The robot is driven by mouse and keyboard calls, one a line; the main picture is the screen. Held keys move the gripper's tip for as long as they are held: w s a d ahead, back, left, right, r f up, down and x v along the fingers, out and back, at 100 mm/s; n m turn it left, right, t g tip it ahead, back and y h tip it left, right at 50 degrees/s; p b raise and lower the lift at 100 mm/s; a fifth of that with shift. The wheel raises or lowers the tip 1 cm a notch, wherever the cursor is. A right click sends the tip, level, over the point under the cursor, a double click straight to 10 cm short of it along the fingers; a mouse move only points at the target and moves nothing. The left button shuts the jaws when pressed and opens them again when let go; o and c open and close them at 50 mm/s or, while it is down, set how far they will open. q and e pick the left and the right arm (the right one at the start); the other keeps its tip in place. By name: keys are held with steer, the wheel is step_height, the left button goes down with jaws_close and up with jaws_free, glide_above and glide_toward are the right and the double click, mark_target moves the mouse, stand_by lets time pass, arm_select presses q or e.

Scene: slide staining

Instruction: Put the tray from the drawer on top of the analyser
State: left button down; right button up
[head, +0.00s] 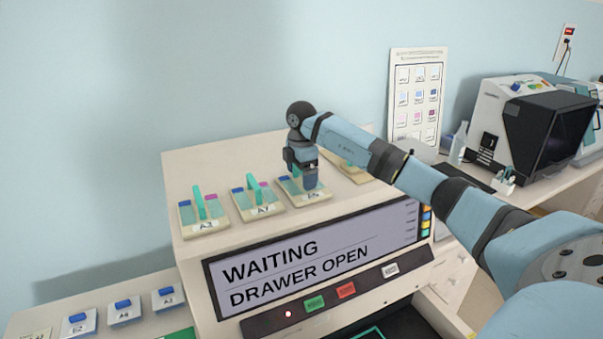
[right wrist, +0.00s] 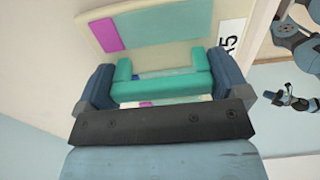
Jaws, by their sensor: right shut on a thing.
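My right gripper (head: 309,186) points down over the top of the analyser (head: 205,162), shut on the teal handle (right wrist: 165,88) of a tray (head: 317,198). The tray is pale, with teal and magenta slides and a label ending in 5 in the right wrist view (right wrist: 185,30). It appears to rest on the analyser top, right of tray A7 (head: 270,211); the gripper hides part of it. The drawer (head: 400,322) is open at the bottom; only part of it shows. My left gripper (right wrist: 296,103) seems to show small in the right wrist view, its jaws unclear.
Tray A3 (head: 207,226) stands at the left on the analyser top. Another tray (head: 343,163) lies behind my right arm. The screen (head: 310,255) reads WAITING, DRAWER OPEN. Several blue-topped pieces (head: 124,312) stand on the lower left surface. A dark-fronted machine (head: 545,130) stands right.

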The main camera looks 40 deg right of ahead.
arm_select(q)
steer(key=shift+a+f, duration=0.1)
arm_select(e)
steer(key=shift+f, duration=0.15)
steer(key=o, duration=0.7)
steer(key=shift+c, duration=0.2)
steer(key=shift+r, duration=0.45)
step_height(320, 180, up, 10)
steer(key=shift+b, duration=1.2)
arm_select(q)
steer(key=shift+f+m, duration=0.3)
steer(key=shift+f, duration=0.15)
arm_select(e)
steer(key=shift+r, duration=0.75)
